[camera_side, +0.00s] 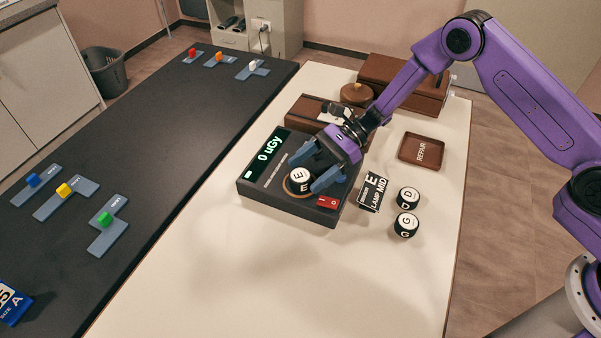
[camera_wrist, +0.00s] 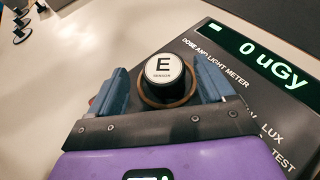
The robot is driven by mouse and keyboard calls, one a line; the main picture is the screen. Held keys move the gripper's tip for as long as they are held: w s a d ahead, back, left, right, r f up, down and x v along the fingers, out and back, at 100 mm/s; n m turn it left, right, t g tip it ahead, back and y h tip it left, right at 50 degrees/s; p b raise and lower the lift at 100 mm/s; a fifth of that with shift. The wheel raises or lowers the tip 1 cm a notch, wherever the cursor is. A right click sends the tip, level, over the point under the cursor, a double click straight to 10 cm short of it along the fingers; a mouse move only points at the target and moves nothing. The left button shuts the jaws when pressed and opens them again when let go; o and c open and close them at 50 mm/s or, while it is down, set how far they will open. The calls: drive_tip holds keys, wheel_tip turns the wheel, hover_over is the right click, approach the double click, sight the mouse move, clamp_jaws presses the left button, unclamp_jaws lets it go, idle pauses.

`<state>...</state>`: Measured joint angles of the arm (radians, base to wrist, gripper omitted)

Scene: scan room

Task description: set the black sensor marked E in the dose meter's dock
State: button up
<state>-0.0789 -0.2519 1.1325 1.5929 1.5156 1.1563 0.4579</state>
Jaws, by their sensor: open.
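The black sensor marked E (camera_side: 300,177), with a white top, stands upright at the round brown-rimmed dock (camera_side: 287,187) of the dose meter (camera_side: 258,190). In the wrist view the sensor (camera_wrist: 165,76) sits within the dock's ring (camera_wrist: 146,101); whether it is fully seated I cannot tell. The meter's display (camera_wrist: 265,58) reads 0 uGy. My gripper (camera_side: 302,171) is open, with its blue fingers on either side of the sensor. In the wrist view my fingers (camera_wrist: 160,84) show gaps to the sensor on both sides.
Sensors marked D (camera_side: 408,198) and G (camera_side: 406,225) stand on the cream table, right of a card reading E, LAMP MID (camera_side: 373,191). A brown REPAIR tray (camera_side: 422,151) lies behind them. Brown boxes (camera_side: 402,84) stand at the back. The table's front is clear.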

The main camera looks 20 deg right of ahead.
drive_tip(key=v, duration=0.9)
drive_tip(key=shift+w+d+r, duration=0.15)
drive_tip(key=shift+d+r, duration=0.05)
drive_tip(key=shift+r, duration=0.05)
drive_tip(key=s+d+r+n+g+h, duration=0.1)
drive_tip(key=s+r+n+h, duration=0.25)
drive_tip(key=s, duration=0.25)
drive_tip(key=s+d+r+n+g+h, duration=0.1)
drive_tip(key=s+r+n+h, duration=0.1)
drive_tip(key=s+n, duration=0.35)
drive_tip(key=s+r+n+g+h, duration=0.2)
drive_tip(key=s+r+n, duration=0.1)
drive_tip(key=s, duration=0.4)
drive_tip(key=s+d+r+n+t+h, duration=0.2)
drive_tip(key=s+d+n+t, duration=0.1)
drive_tip(key=s+d+n, duration=0.4)
drive_tip(key=s+d+r+n+t+h, duration=0.2)
drive_tip(key=s+d+n+t+h, duration=0.1)
drive_tip(key=s+d+n, duration=0.5)
drive_tip(key=shift+s+d+n+t, duration=0.15)
drive_tip(key=shift+d+n+t, duration=0.35)
drive_tip(key=shift+d+n, duration=0.2)
drive_tip(key=shift+c, duration=0.4)
